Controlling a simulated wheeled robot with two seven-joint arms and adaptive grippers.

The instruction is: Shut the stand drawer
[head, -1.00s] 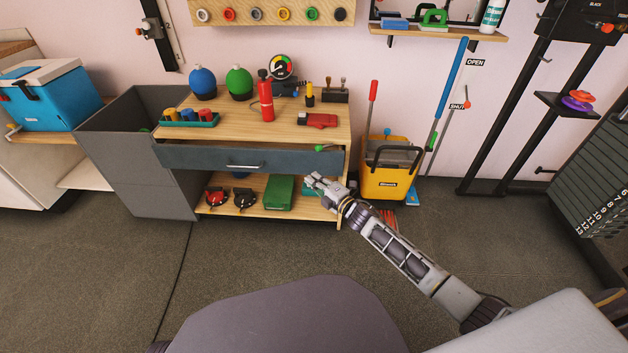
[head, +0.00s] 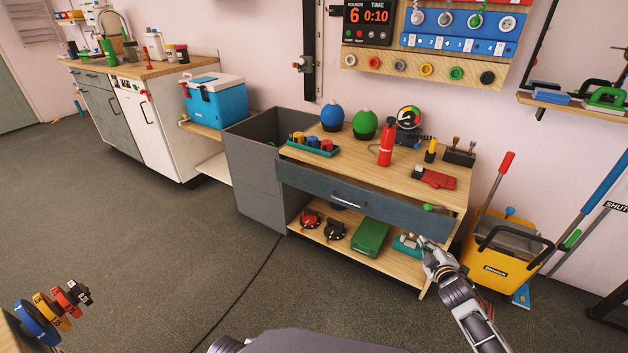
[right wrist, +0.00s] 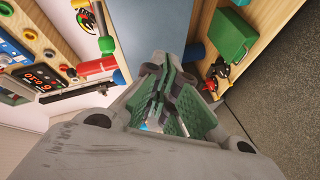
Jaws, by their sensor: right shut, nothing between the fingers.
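The stand (head: 410,172) is a wooden workbench with a blue-grey drawer (head: 310,187) under its top. The drawer front has a silver handle (head: 348,200) and seems to stick out a little past the top's edge. A green-handled item (head: 428,207) shows at the drawer's right end. My right gripper (head: 424,241) is shut and empty, just below and in front of that end; contact cannot be told. In the right wrist view the fingers (right wrist: 166,103) are together, with the drawer front (right wrist: 150,30) ahead. My left gripper is out of view.
A red extinguisher (head: 386,145) and other items stand on the top. A green box (head: 370,238) lies on the lower shelf. A yellow bucket (head: 495,265) stands right of the stand, a grey bin (head: 255,190) left. The floor in front is clear.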

